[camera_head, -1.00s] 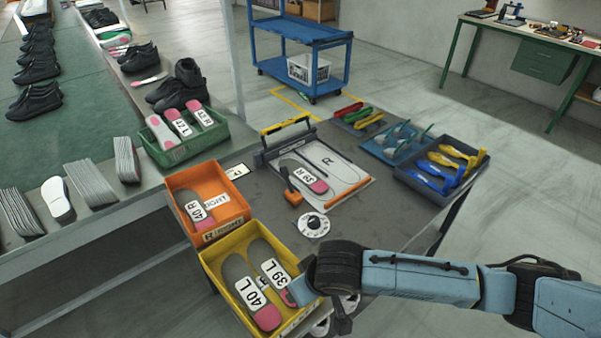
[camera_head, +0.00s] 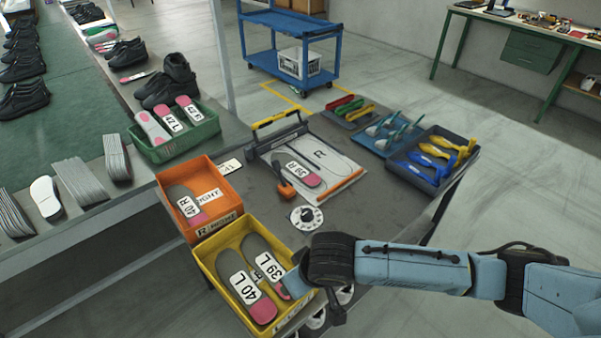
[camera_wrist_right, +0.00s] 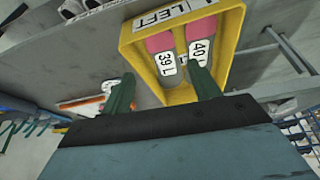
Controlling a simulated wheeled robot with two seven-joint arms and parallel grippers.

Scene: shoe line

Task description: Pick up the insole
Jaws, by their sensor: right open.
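In the head view a yellow bin (camera_head: 207,262) holds two grey insoles with pink heels: the 40 L insole (camera_head: 243,288) and the 39 L insole (camera_head: 268,266). My right gripper (camera_head: 300,288) is at the bin's right side, mostly hidden under my wrist. In the right wrist view, its two green fingers are wide apart with nothing between them (camera_wrist_right: 162,88). They point toward the yellow bin (camera_wrist_right: 128,45); one finger overlaps the 40 L insole (camera_wrist_right: 201,30) in the picture. The 39 L insole (camera_wrist_right: 164,45) lies beside it. My left gripper is not in view.
An orange bin (camera_head: 228,180) holds a 40 R insole. A 39 R insole (camera_head: 297,172) lies on the clamp board (camera_head: 340,165). A round dial (camera_head: 306,217) stands nearby. A green bin (camera_head: 215,128) and tool trays (camera_head: 440,185) are farther back.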

